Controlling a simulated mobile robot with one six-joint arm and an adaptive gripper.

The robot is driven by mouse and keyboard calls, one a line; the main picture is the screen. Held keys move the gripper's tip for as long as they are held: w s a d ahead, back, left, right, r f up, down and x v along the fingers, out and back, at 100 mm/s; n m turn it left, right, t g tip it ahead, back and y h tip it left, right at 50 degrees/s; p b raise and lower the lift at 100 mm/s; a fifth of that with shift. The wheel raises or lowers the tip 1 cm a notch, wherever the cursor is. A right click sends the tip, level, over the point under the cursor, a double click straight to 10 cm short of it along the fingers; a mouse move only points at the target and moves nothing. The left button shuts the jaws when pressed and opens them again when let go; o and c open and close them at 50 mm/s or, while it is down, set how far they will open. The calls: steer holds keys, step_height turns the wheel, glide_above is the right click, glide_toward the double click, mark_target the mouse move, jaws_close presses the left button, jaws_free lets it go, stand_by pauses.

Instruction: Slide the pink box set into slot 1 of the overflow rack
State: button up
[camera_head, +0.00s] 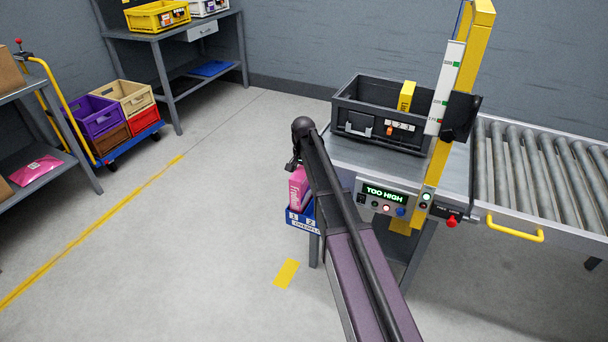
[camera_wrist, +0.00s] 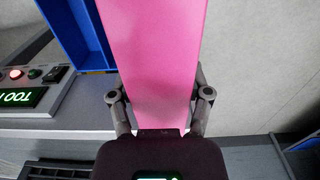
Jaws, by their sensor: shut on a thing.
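The pink box set (camera_head: 298,188) stands upright at the left side of the metal bench, partly behind my arm. It also fills the middle of the wrist view (camera_wrist: 153,50). My gripper (camera_wrist: 160,95) is shut on it, one finger at each side. The blue overflow rack (camera_head: 301,222) hangs at the bench's left edge, with labels 1 and 2 on its front. The box's lower end appears at the rack, above label 1; how deep it sits cannot be told. In the wrist view the rack (camera_wrist: 72,35) is left of the box.
A black tote (camera_head: 365,128) holding a yellow box (camera_head: 406,96) stands on the bench beside a yellow height gauge (camera_head: 440,150). The panel display (camera_head: 385,194) reads TOO HIGH. A roller conveyor (camera_head: 545,165) is at right. Floor left of the rack is clear.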

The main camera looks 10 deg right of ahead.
steer(key=shift+f+b, duration=0.75)
steer(key=shift+f, duration=0.05)
steer(key=o, duration=1.4)
steer(key=shift+c, duration=0.2)
steer(key=shift+r, duration=0.1)
steer(key=shift+r+p, duration=3.95)
steer(key=shift+p, duration=0.1)
steer(key=s+r+n+p, duration=0.2)
steer(key=s+r+p, duration=0.1)
steer(key=s, duration=0.6)
steer(key=s+r+n+p, duration=0.2)
steer(key=s+r+p, duration=0.1)
steer(key=s, duration=0.7)
steer(key=s+r+n+p, duration=0.3)
steer(key=s+r+p, duration=0.1)
steer(key=s, duration=0.6)
steer(key=shift+d, duration=0.15)
